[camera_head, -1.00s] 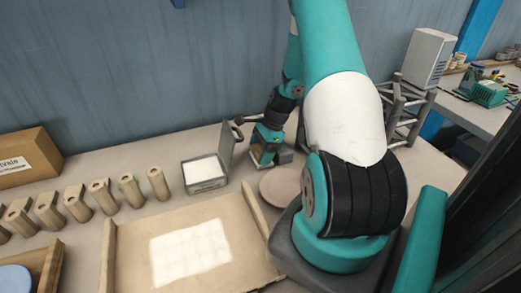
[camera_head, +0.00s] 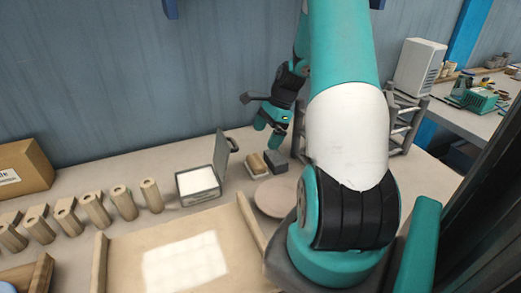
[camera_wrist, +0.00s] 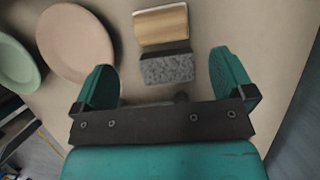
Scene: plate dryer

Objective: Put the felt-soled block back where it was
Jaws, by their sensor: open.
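A wooden block with a pale layer along its lower edge, which I take as the felt-soled block (camera_head: 256,165), lies on the table beside the grey case. It also shows at the top of the wrist view (camera_wrist: 160,26). A dark grey block (camera_head: 276,161) sits close to its right; in the wrist view it is speckled grey (camera_wrist: 167,69) and nearer my gripper. My gripper (camera_head: 268,131) is open and empty above the two blocks. In the wrist view its fingers (camera_wrist: 162,62) are spread either side of the grey block's column, touching neither block.
An open grey case (camera_head: 199,197) with a white inside stands left of the blocks. A pinkish round plate (camera_head: 276,197) lies in front of them. A shallow wooden tray (camera_head: 125,251) and a row of wooden cylinders (camera_head: 123,202) are further left. A grey rack (camera_head: 405,125) stands right.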

